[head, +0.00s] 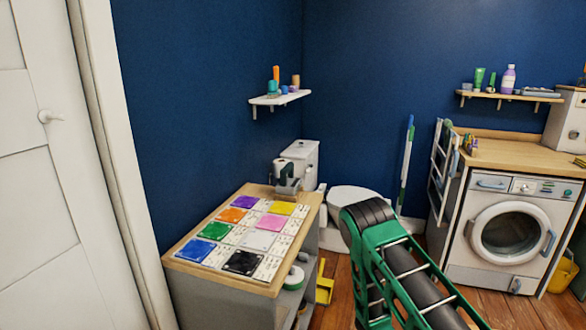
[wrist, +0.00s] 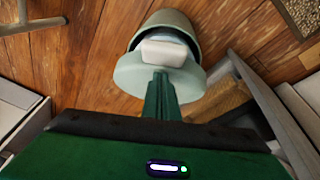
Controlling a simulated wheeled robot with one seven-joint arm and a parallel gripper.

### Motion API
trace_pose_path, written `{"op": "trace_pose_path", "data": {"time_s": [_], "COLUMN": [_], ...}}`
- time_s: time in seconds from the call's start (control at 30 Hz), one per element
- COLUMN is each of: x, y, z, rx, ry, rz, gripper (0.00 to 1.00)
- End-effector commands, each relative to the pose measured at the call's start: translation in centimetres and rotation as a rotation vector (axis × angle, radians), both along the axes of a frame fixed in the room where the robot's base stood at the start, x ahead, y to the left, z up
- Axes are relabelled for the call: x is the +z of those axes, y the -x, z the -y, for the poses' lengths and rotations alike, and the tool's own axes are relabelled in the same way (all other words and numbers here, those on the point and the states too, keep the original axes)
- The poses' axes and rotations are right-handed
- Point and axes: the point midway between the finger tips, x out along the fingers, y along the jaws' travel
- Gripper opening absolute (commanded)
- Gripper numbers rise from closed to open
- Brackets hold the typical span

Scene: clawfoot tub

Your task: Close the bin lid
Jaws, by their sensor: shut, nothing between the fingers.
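In the wrist view the bin (wrist: 178,22) is at the top middle, on the wooden floor. It has a dark grey-green rounded body, and a pale block shows at its opening. A pale green round piece (wrist: 130,76), which looks like its lid swung open, lies on the side nearer to me. My gripper (wrist: 161,76) is shut and empty, its green fingers pointing at the bin and overlapping the pale round piece in the picture. I cannot tell whether they touch. In the head view my green arm is at the lower right; the bin and gripper are not visible there.
A low cabinet (head: 176,256) with several coloured tiles stands left of my arm. A toilet (head: 300,155) is behind it. A washing machine (head: 505,235) stands at the right, with a yellow bucket (head: 563,273) beside it. Wooden floor (wrist: 75,75) is clear left of the bin.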

Motion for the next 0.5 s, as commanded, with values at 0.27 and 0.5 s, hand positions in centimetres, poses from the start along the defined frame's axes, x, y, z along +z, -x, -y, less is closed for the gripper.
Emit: {"op": "trace_pose_path", "data": {"time_s": [0.27, 0.5], "x": [-0.09, -0.53], "y": [0.00, 0.01], "z": [0.02, 0.02], "rx": [0.000, 0.000], "ry": [0.000, 0.000], "rz": [0.000, 0.000], "gripper": [0.00, 0.00]}}
